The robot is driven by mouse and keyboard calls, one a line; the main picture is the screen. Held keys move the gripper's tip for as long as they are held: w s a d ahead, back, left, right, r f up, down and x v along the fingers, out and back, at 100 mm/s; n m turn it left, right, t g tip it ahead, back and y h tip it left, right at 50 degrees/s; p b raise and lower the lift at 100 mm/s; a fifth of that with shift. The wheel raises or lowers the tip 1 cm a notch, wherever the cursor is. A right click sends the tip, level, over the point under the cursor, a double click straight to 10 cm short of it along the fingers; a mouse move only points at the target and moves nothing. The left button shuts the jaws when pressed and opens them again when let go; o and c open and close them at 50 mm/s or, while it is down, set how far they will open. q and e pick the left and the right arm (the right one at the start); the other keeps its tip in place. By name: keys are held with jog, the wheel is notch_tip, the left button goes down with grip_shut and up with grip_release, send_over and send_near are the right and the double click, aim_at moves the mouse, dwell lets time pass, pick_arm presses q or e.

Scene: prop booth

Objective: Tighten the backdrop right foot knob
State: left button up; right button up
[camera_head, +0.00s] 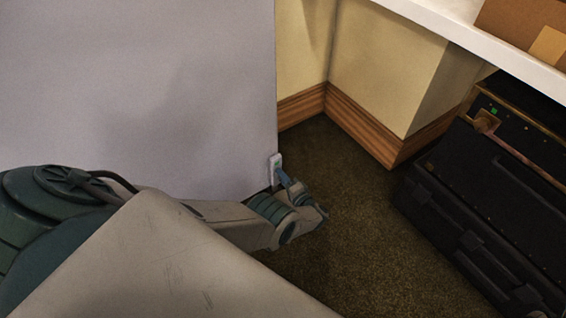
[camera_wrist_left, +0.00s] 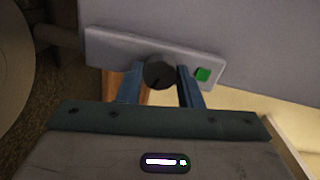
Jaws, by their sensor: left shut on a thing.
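The backdrop (camera_head: 140,80) is a large pale grey panel filling the left of the head view. Its right foot (camera_head: 275,167) is a small light bracket at the panel's lower right corner. In the head view my left gripper (camera_head: 284,176) reaches the foot, and the knob is hidden. My right gripper is not in view.
A black case (camera_head: 480,220) stands on the dark carpet (camera_head: 350,240) at the right, under a white shelf (camera_head: 470,32) holding a cardboard box (camera_head: 515,18). Wood baseboard (camera_head: 362,128) runs along the cream wall. Carpet between gripper and case is clear.

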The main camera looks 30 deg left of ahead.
pick_arm(q)
jog(key=shift+s+m, duration=0.1)
jog(key=shift+m, duration=0.3)
dwell(0.4)
jog(key=o, duration=1)
jog(key=shift+d, duration=0.1)
jog(key=p+v, duration=0.1)
jog(key=v, duration=0.9)
jog(key=shift+d, duration=0.3)
